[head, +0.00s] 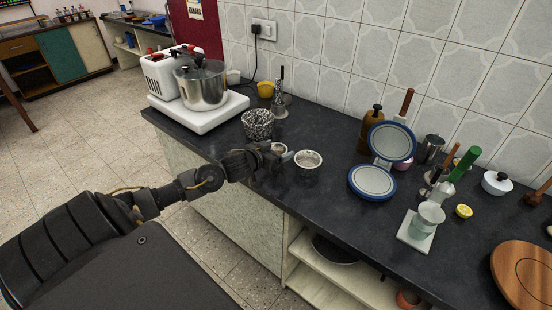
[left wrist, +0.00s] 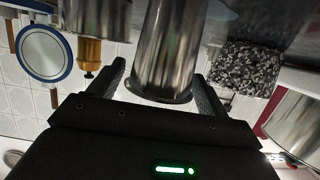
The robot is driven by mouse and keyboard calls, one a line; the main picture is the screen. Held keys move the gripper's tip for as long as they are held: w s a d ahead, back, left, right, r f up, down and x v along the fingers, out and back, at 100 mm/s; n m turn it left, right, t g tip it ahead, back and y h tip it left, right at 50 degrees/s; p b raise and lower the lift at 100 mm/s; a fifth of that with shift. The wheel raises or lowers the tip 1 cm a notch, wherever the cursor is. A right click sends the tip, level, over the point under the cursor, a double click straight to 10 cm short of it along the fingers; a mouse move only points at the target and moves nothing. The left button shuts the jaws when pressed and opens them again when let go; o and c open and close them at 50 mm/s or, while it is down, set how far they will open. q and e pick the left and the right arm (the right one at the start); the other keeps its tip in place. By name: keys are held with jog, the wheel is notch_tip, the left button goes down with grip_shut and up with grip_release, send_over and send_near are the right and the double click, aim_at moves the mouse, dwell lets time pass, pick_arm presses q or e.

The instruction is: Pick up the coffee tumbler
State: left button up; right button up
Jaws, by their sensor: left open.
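My left gripper (head: 279,155) is open over the counter in the head view, at a steel tumbler (head: 280,147) that it partly hides. In the left wrist view, which is upside down, the steel tumbler (left wrist: 168,42) stands between the two spread fingers of the left gripper (left wrist: 163,82), its rim toward the palm. I see no grip on it. A second steel tumbler (head: 308,161) stands just right of the gripper; it also shows in the left wrist view (left wrist: 95,18). I cannot tell from their looks which one is for coffee. My right gripper is not in view.
A black-and-white speckled pot (head: 257,124) stands close behind the gripper, left of it. A white appliance with a steel pot (head: 202,86) is farther left. A brown bottle (head: 371,125) and a blue-rimmed round pair (head: 372,182) stand right. The counter (head: 330,205) front is clear.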

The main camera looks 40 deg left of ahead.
pick_arm(q)
jog(key=shift+x, duration=0.95)
jog(key=c, duration=1.2)
jog(key=shift+r, duration=0.25)
